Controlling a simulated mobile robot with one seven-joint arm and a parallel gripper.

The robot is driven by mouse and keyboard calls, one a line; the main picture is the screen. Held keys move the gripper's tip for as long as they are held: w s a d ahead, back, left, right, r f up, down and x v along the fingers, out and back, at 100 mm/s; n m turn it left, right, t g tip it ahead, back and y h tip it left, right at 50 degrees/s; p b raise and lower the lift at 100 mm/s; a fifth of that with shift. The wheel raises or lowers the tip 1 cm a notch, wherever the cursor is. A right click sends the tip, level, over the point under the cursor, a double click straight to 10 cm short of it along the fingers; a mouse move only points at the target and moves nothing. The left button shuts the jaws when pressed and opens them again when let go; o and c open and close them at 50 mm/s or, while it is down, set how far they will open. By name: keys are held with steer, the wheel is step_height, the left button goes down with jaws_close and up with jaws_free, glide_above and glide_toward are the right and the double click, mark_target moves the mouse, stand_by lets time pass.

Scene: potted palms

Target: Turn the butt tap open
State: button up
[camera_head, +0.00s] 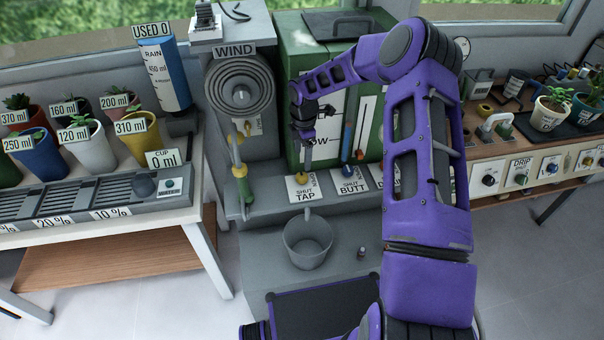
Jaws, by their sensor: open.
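The lever looks upright. My gripper (313,121) is open and empty, to the left of the blue lever and a little higher in the picture. It appears above the grey lever (307,158) of the neighbouring tap, whose plate (304,188) reads SHUT and TAP. I cannot tell whether my gripper touches either lever. My arm hides part of the third plate on the right.
A green tank (290,60) stands behind the taps. A grey bucket (308,243) sits below the ledge. A wind reel (239,86) and a green-handled hose (240,170) are on the left. Potted plants (90,140) crowd the left bench; another bench (520,150) is on the right.

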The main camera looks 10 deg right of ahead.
mark_target(302, 175)
steer(key=f, duration=0.8)
steer(key=shift+w+f, duration=0.25)
steer(key=shift+f, duration=0.15)
jaws_close()
